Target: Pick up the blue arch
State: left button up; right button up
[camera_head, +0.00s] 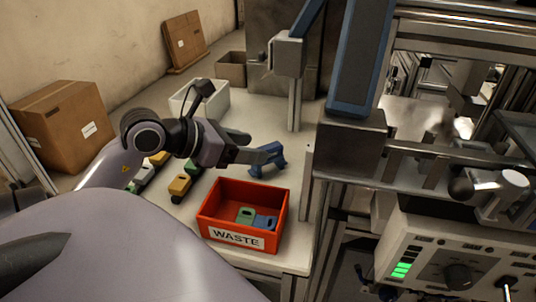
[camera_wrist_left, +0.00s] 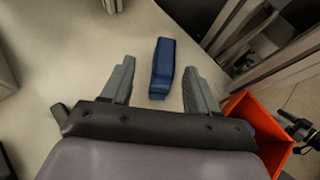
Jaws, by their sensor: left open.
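The blue arch (camera_head: 267,158) stands on the pale table behind the red waste bin in the head view. In the left wrist view the blue arch (camera_wrist_left: 162,68) lies ahead, between the lines of the two fingers and nearer the right one. My left gripper (camera_head: 258,146) is open with nothing held. Its fingers point toward the arch, and one finger overlaps it in the head view; I cannot tell whether they touch. In the left wrist view the left gripper (camera_wrist_left: 158,88) shows both fingers spread apart. My right gripper cannot be made out in either view.
A red bin (camera_head: 223,227) marked WASTE holds a green and a blue piece; it also shows at the wrist view's right (camera_wrist_left: 262,125). Yellow blocks (camera_head: 180,186) lie left of it. A white box (camera_head: 205,100) stands behind my arm. A metal post (camera_head: 295,100) rises behind the arch.

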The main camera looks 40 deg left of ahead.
aim_at(268, 146)
pick_arm(q)
jog(key=x, duration=0.3)
jog(key=shift+w+d+r+p, duration=0.1)
jog(key=shift+w+d+p, duration=0.15)
jog(key=shift+d+p, duration=0.15)
jog(key=shift+x, duration=0.8)
grip_shut()
